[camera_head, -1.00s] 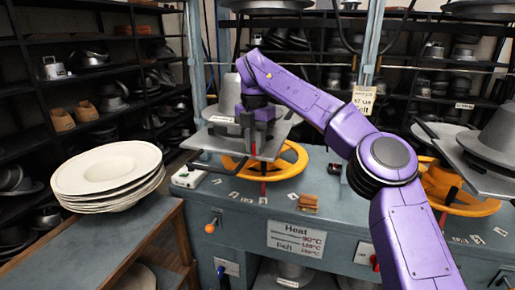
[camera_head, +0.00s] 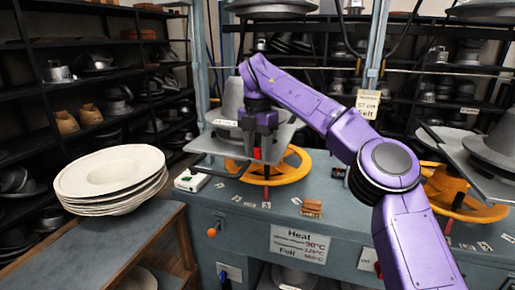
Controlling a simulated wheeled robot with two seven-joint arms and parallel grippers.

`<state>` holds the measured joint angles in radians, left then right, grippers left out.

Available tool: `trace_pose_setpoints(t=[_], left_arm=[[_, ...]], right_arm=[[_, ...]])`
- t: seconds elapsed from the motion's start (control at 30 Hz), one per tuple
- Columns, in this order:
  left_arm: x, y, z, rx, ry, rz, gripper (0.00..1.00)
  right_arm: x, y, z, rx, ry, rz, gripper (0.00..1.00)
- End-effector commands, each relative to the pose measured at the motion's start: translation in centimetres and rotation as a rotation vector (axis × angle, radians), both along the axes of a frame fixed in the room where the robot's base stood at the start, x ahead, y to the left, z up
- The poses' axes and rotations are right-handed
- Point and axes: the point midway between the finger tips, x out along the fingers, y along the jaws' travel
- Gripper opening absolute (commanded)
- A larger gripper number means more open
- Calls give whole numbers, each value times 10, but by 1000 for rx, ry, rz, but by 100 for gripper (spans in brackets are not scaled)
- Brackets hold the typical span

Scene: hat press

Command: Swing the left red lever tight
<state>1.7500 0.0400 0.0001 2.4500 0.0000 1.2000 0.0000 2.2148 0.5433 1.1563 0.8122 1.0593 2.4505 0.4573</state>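The left press stands on the teal bench. It has a grey metal plate (camera_head: 208,145), a grey hat form above it and a yellow handwheel (camera_head: 290,172) below it. A small red part, apparently the left red lever (camera_head: 257,154), shows just under the plate's front edge. My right gripper (camera_head: 258,150) points down at that edge, with its fingers at the red part. The fingers hide much of it, and I cannot tell whether they are closed on it. My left gripper is not in view.
A stack of cream hat-shaped pieces (camera_head: 110,180) stands on a side table at the left. A second press with a yellow wheel (camera_head: 470,208) stands at the right. Small labels and a brown block (camera_head: 312,207) lie on the bench (camera_head: 240,222). Dark shelves fill the background.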

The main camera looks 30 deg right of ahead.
Motion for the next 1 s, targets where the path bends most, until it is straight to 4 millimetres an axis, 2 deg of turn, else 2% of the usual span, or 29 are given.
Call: trace_pose_setpoints(t=[0.17,0.27,0.43,0.6,0.7,1.0], left_arm=[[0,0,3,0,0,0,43],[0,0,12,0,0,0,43],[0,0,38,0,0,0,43],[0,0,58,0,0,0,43],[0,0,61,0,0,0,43],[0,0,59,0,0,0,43]], right_arm=[[0,0,7,0,-1,-1,47],[0,0,26,-2,-4,-2,47],[1,0,72,-1,-2,-4,47],[1,-1,101,0,0,-2,47],[1,-1,106,0,0,-1,47],[1,-1,105,1,0,0,47]])
